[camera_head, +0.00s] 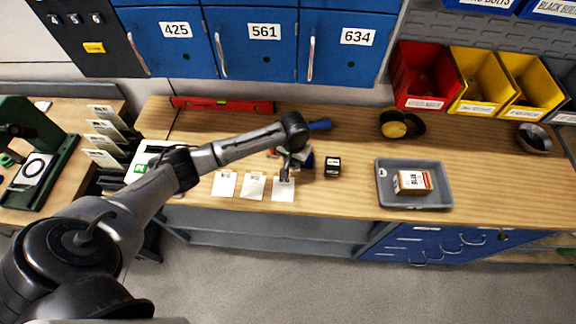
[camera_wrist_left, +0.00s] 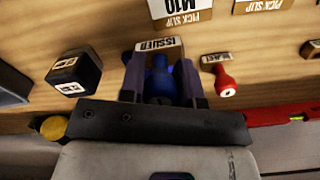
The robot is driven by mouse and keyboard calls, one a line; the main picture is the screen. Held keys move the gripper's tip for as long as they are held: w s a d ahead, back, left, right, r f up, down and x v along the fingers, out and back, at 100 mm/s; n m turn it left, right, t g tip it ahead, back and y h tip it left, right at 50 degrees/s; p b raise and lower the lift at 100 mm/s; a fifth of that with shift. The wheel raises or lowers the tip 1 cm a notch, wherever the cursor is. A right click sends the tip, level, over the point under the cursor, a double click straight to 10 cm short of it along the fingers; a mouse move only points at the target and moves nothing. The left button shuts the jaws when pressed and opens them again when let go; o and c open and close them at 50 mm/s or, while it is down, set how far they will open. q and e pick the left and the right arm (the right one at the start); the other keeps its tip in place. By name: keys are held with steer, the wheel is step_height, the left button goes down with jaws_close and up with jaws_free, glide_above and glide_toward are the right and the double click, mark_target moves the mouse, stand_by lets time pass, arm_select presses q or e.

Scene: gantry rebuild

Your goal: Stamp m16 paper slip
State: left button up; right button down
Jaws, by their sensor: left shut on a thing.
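My left gripper (camera_head: 286,172) is shut on a blue stamp (camera_wrist_left: 160,82) whose label reads ISSUED. The gripper hangs at the upper edge of the rightmost paper slip (camera_head: 283,190) on the wooden bench. In the left wrist view my left gripper (camera_wrist_left: 160,85) has one finger on each side of the blue stamp. A slip (camera_wrist_left: 183,12) just beyond the stamp reads PICK SLIP and M10 or M16; its code is upside down and partly cut off. I cannot tell how high the stamp is above the bench. My right gripper is not in view.
Two more slips (camera_head: 253,186) (camera_head: 224,184) lie left. A red stamp (camera_wrist_left: 226,82) and a black box (camera_head: 333,166) stand near the gripper. A grey tray (camera_head: 440,205) holds a small carton (camera_head: 413,182). A red level (camera_head: 222,105) lies behind. Bench between box and tray is clear.

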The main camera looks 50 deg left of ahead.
arm_select(q)
steer(key=w+a+r+p, duration=0.2)
steer(key=w+r, duration=0.2)
steer(key=w, duration=0.2)
steer(key=f+b, duration=0.5)
steer(key=shift+s+a+f, duration=0.15)
steer(key=shift+a, duration=0.05)
steer(key=shift+f+b, duration=0.5)
steer(key=shift+b, duration=0.05)
steer(key=shift+f, duration=0.2)
stand_by(0.6)
steer(key=shift+f, duration=0.3)
stand_by(0.6)
